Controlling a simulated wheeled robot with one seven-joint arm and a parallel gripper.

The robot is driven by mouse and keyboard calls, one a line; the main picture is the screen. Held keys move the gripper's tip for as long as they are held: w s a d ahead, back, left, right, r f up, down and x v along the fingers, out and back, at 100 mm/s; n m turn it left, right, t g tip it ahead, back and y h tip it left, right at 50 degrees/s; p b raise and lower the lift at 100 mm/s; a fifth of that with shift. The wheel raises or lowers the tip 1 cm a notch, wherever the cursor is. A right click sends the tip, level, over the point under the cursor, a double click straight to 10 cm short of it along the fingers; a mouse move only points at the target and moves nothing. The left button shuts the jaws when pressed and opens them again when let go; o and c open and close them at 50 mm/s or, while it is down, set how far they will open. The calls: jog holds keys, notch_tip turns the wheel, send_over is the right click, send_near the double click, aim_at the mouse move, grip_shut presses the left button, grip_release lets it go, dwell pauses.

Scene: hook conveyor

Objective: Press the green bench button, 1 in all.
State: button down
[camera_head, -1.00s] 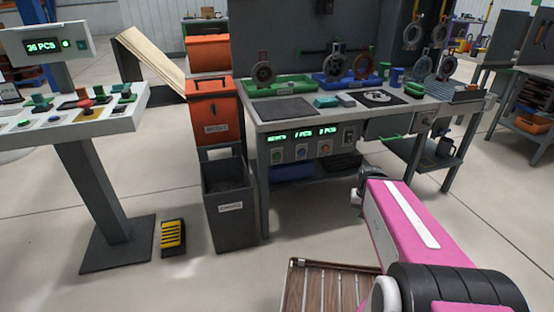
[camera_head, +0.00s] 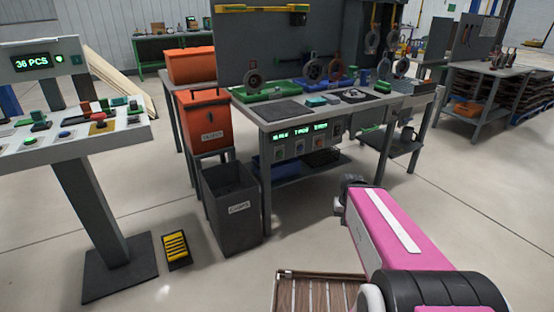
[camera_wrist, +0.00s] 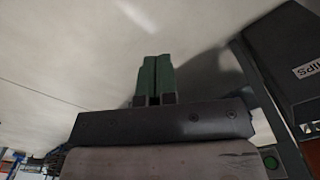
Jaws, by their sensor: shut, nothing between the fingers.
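The green bench button (camera_head: 278,154) is small and round. It sits on the leftmost control box under the front edge of the grey bench (camera_head: 262,113), below a lit green display. A blue and a red button are on the boxes to its right. My gripper's fingers are not visible in the head view.
A grey chips bin (camera_head: 232,213) stands left of the bench's front leg; it also shows in the wrist view (camera_wrist: 283,50). Orange bins (camera_head: 205,122) are behind it. A button console (camera_head: 85,140) and yellow pedal (camera_head: 176,247) are at left. Floor before the bench is open.

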aim_at(280, 154)
dwell(0.3)
jog(key=w+a+f+m+t+y, duration=0.1)
jog(key=w+a+m+t, duration=0.3)
jog(key=w, duration=0.5)
jog(key=w+a+f+m+t+y, duration=0.15)
jog(key=w+a+t, duration=0.3)
jog(key=w, duration=0.45)
jog(key=w+a+r+m+t+h, duration=0.5)
jog(key=w+a+m+t, duration=0.6)
jog(key=m+t, duration=0.3)
jog(key=shift+a+r+m, duration=0.25)
jog(key=shift+r+m, duration=0.3)
jog(key=shift+m, duration=1.2)
jog(key=shift+w+a, duration=0.1)
jog(key=shift+w, duration=0.05)
jog(key=shift+w+a, duration=0.8)
jog(key=shift+w, duration=0.4)
jog(key=shift+w+a, duration=0.75)
jog(key=shift+w, duration=0.4)
jog(key=shift+w+a, duration=0.8)
jog(key=shift+w, duration=0.4)
jog(key=shift+w+a, duration=0.1)
